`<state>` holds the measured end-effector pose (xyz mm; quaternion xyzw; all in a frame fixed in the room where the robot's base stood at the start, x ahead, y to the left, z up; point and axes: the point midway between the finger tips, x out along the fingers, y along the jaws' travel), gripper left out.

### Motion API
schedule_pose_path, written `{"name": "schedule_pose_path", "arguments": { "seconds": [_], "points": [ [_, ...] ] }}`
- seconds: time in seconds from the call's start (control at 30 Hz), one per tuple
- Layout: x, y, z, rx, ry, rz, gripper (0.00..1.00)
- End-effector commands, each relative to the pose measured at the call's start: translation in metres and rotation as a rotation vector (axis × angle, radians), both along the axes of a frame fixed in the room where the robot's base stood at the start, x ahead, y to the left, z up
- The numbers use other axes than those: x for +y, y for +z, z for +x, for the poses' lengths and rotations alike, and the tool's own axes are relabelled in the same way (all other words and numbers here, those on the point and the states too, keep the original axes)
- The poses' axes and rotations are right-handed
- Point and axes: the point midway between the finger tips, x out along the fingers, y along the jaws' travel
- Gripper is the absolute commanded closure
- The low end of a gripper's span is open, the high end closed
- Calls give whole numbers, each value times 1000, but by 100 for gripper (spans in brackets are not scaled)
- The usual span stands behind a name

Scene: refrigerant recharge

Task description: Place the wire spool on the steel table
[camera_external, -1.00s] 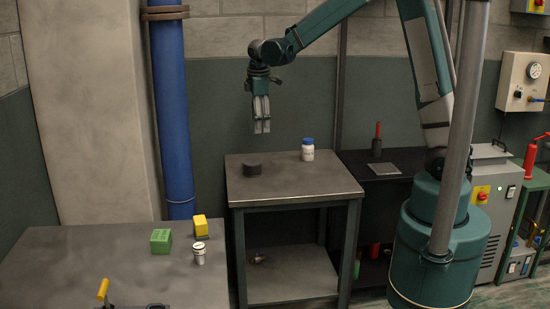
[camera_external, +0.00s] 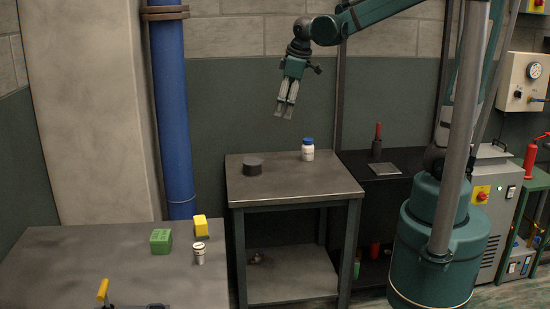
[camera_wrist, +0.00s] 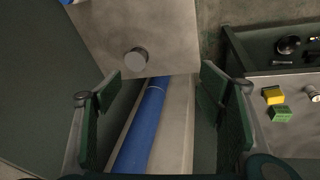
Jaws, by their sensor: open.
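The wire spool appears to be the dark grey short cylinder (camera_external: 253,165) standing on the steel table (camera_external: 300,188), left of the tabletop's middle. In the wrist view the spool (camera_wrist: 136,60) sits on the bare tabletop (camera_wrist: 170,25) near its edge. My gripper (camera_external: 284,114) hangs well above the table, to the right of and higher than the spool, tilted slightly. Its fingers (camera_wrist: 158,88) are apart with nothing between them in the wrist view.
A white bottle with a blue cap (camera_external: 308,149) stands at the table's back. Another table (camera_external: 120,262) at front left holds a green block (camera_external: 161,241), a yellow block (camera_external: 201,226) and a white can (camera_external: 199,253). A blue pipe (camera_external: 172,110) rises behind.

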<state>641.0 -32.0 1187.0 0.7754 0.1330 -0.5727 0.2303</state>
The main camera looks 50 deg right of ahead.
Motion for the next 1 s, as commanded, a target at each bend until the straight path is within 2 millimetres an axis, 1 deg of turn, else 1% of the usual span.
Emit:
{"name": "schedule_pose_path", "arguments": {
  "seconds": [0.03,0.43,0.73,1.0],
  "points": [
    [2,3,-10,-13,-16,7,32],
    [12,15,-74,-109,-153,77,32],
    [20,14,-120,-179,-253,140,32],
    [25,7,-159,-241,-342,203,32]
  ]
}}
